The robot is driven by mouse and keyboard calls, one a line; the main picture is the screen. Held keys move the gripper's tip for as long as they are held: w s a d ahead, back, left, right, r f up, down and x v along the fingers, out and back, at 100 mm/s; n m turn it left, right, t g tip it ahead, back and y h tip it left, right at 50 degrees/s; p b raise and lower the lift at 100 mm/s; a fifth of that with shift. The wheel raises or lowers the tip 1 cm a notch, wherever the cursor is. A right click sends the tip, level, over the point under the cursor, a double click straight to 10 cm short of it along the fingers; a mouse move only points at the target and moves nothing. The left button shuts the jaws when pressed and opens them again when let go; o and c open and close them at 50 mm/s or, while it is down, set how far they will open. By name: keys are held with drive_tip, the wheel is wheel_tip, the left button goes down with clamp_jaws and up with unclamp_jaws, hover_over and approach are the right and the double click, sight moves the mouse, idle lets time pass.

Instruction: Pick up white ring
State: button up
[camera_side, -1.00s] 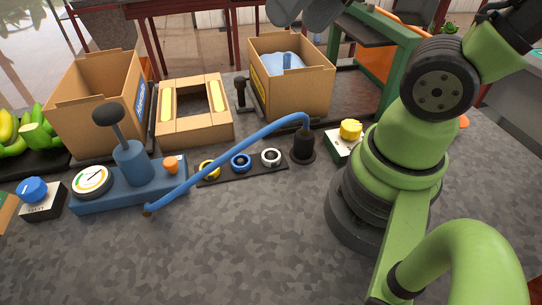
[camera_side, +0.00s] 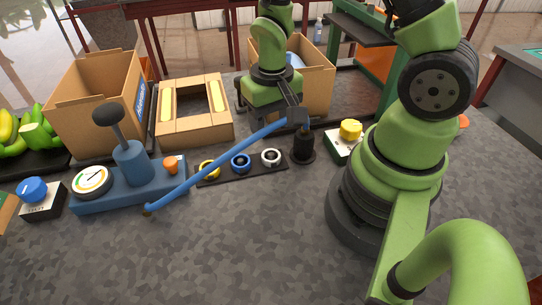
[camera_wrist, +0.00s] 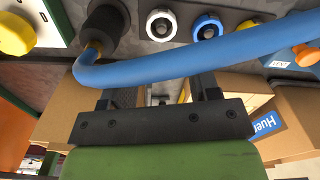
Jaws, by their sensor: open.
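The white ring (camera_side: 271,157) sits at the right end of a dark tray (camera_side: 241,170), beside a blue ring (camera_side: 240,161) and a yellow ring (camera_side: 209,169). In the wrist view the white ring (camera_wrist: 161,25) lies at the top, beyond the blue hose (camera_wrist: 190,55). My gripper (camera_side: 297,116) is at the upper bend of the hose, above and right of the white ring. In the wrist view my gripper (camera_wrist: 157,85) has its fingers apart, with nothing between them that I can make out as held. I cannot tell whether they touch the hose.
The hose arches from a black socket (camera_side: 303,150) leftward to the blue pump base (camera_side: 120,190). A yellow knob (camera_side: 350,129) stands on a box at right. Cardboard boxes (camera_side: 100,100) line the back. The front of the table is clear.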

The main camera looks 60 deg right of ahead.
sight(270, 153)
drive_tip(key=shift+w+f, duration=0.15)
drive_tip(key=shift+f, duration=1.9)
drive_tip(key=shift+w+f, duration=0.1)
drive_tip(key=shift+f, duration=1.9)
drive_tip(key=shift+c, duration=0.5)
drive_tip(key=c, duration=0.8)
